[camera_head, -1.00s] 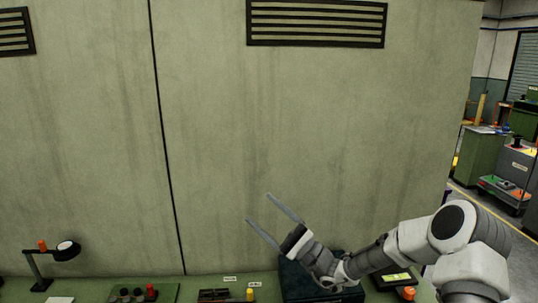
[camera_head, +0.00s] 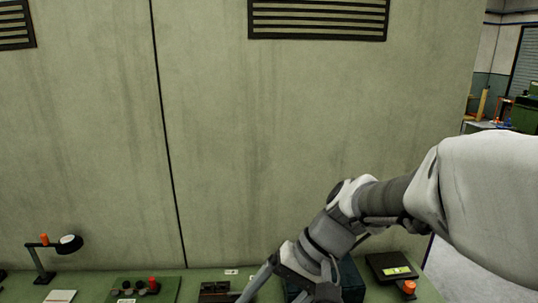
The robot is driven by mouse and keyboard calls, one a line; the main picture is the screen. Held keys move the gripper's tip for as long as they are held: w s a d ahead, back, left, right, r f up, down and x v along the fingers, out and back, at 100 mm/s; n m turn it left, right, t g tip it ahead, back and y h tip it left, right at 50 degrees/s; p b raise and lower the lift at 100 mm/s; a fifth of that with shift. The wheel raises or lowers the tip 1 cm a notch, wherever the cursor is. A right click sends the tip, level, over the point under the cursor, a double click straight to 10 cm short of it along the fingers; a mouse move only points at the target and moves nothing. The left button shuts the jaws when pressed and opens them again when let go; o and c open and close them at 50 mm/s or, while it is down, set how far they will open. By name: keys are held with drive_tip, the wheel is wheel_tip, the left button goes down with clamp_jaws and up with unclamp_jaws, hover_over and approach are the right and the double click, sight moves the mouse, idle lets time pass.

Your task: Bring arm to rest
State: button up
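My arm reaches in from the right of the head view, bent down toward the bench. My gripper (camera_head: 258,285) is at the bottom edge, pointing down and left. Parts of its two grey fingers show, spread apart with nothing visible between them; the fingertips run toward or past the bottom edge. The gripper is in front of a dark blue box (camera_head: 353,280) and hides much of it.
A green bench (camera_head: 205,275) runs along the bottom. On it are a black lamp (camera_head: 55,252), a green tray with knobs (camera_head: 140,288), a dark block (camera_head: 215,290), and a black device with a lit display (camera_head: 392,268). A wall panel (camera_head: 300,140) stands behind.

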drive_tip(key=s+d+r+t+h, duration=0.2)
drive_tip(key=s+d+t+h, duration=0.1)
drive_tip(key=d, duration=0.4)
drive_tip(key=s+d+r+t+h, duration=0.3)
drive_tip(key=d+h, duration=0.1)
drive_tip(key=d, duration=0.3)
drive_tip(key=shift+d+n+t, duration=0.25)
drive_tip(key=shift+n+t, duration=0.05)
idle(0.5)
